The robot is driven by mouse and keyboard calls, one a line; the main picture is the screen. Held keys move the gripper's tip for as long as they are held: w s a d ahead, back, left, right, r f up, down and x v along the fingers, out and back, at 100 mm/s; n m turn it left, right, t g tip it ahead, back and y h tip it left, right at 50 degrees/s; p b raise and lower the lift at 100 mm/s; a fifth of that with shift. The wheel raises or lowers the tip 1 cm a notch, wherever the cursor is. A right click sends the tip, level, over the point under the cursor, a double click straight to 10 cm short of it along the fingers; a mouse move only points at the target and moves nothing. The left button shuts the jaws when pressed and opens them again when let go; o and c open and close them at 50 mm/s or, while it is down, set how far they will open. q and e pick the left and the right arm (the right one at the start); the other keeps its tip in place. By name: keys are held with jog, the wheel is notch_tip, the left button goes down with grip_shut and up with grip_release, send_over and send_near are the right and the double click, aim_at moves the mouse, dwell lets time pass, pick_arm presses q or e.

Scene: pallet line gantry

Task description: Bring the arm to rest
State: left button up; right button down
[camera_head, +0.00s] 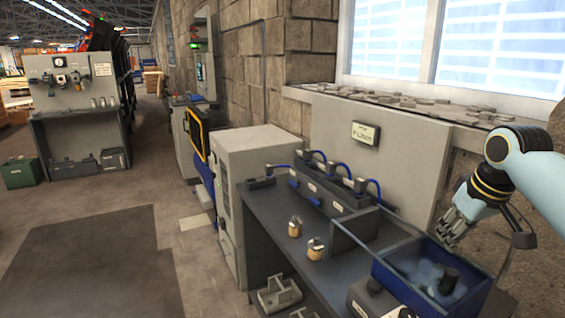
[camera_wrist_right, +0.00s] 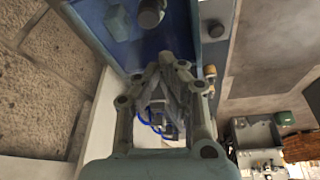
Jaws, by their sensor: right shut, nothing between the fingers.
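My right gripper (camera_head: 452,228) hangs at the right of the head view, above the back edge of a blue bin (camera_head: 398,280). Its fingers are shut with nothing between them. The right wrist view shows the same gripper (camera_wrist_right: 165,65) from behind, fingers together, with the blue bin (camera_wrist_right: 88,22) at the top. A dark cylindrical piece (camera_head: 449,281) is inside the bin, apart from the fingers. My left gripper is in neither view.
The dark bench (camera_head: 262,221) carries two brass-coloured padlock-like pieces (camera_head: 295,227) and a grey manifold with blue hoses (camera_head: 335,200). A grey cabinet (camera_head: 262,150) stands at its far end. A stone wall and window sill run behind. Open floor lies to the left.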

jog(key=s+a+f, duration=0.2)
jog(key=s, duration=0.1)
jog(key=s+a+f, duration=0.1)
jog(key=s, duration=0.1)
jog(key=shift+s+f, duration=0.15)
jog(key=shift+f, duration=0.15)
jog(key=s+a+h, duration=0.1)
jog(key=s+a, duration=0.3)
jog(key=s, duration=0.9)
jog(key=s+a, duration=0.3)
jog(key=s, duration=1)
notch_tip(320, 180, down, 34)
jog(key=s+d+m+g+b, duration=0.1)
jog(key=d+g+b, duration=0.1)
jog(key=b, duration=0.7)
pick_arm(q)
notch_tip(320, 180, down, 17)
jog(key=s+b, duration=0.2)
jog(key=b, duration=0.6)
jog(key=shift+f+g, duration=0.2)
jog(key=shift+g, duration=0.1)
pick_arm(e)
jog(key=s+f, duration=0.9)
jog(key=f, duration=0.3)
jog(key=s+d+f, duration=0.1)
jog(key=s+f, duration=0.9)
jog(key=f, duration=0.3)
jog(key=shift+d+f+g, duration=0.2)
jog(key=shift+d+g, duration=0.05)
jog(key=shift+g, duration=0.15)
